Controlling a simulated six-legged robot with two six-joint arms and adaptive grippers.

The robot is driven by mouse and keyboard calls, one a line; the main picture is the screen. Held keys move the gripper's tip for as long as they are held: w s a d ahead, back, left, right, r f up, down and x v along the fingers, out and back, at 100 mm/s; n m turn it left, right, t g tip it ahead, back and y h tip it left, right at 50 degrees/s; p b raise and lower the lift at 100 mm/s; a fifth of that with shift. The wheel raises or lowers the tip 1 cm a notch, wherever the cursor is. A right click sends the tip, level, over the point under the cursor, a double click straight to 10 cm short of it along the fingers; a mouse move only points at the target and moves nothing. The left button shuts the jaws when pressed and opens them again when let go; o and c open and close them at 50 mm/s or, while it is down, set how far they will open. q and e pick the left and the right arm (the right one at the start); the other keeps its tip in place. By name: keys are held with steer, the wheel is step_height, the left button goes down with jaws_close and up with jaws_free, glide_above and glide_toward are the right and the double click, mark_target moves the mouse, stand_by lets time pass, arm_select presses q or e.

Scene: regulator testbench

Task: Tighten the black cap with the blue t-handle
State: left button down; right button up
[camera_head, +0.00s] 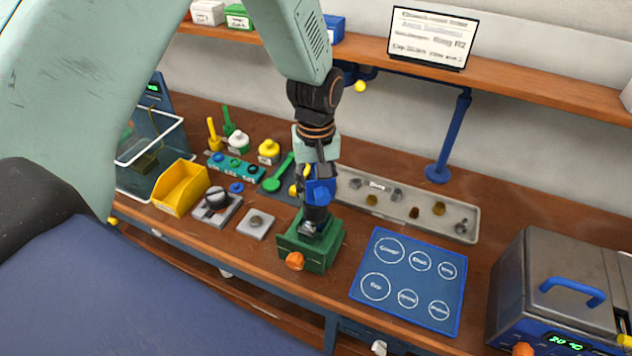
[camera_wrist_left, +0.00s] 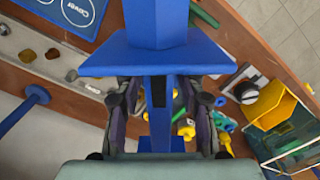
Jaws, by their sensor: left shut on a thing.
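My left gripper (camera_head: 316,186) comes down over the green fixture and is shut on the blue t-handle (camera_head: 321,190). In the left wrist view the t-handle (camera_wrist_left: 155,58) fills the middle, its wide bar across and its stem between the fingers of my left gripper (camera_wrist_left: 160,105). The black cap (camera_head: 316,216) shows as a dark piece right under the t-handle, above the green fixture (camera_head: 325,253) with an orange knob. The exact contact between handle and cap is hidden. The cap is not visible in the wrist view. My right gripper is not in view.
A blue mat with white circles (camera_head: 462,310) lies right of the fixture. A grey parts tray (camera_head: 462,214) is behind. A yellow bin (camera_head: 181,188), grey plates (camera_head: 257,223) and small bottles (camera_head: 268,150) are left. A blue post (camera_head: 450,140) and a grey machine (camera_head: 560,270) stand right.

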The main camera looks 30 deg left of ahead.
arm_select(q)
steer(key=shift+m, duration=0.8)
steer(key=shift+m, duration=0.8)
steer(key=shift+a+m, duration=0.1)
steer(key=shift+m, duration=0.3)
steer(key=shift+n, duration=0.3)
steer(key=shift+r, duration=1.6)
